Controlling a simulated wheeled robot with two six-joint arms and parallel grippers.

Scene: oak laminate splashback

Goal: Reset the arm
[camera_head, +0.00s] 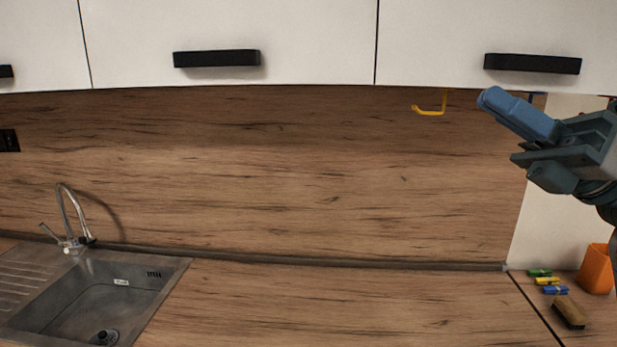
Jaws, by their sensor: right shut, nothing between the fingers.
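My right gripper (500,110) is at the upper right of the head view, raised well above the counter and in front of the splashback's right end. Its blue fingers are shut with nothing between them, and they point up and to the left. The grey-green gripper body and dark wrist run off the right edge. My left gripper is not in the head view.
White cupboards (300,30) with black handles span the top; a yellow hook (430,108) hangs below them. A sink (95,295) is at lower left. An orange cup (597,270), brush (570,312) and several colored clips (548,281) stand at lower right. The middle counter (330,305) is clear.

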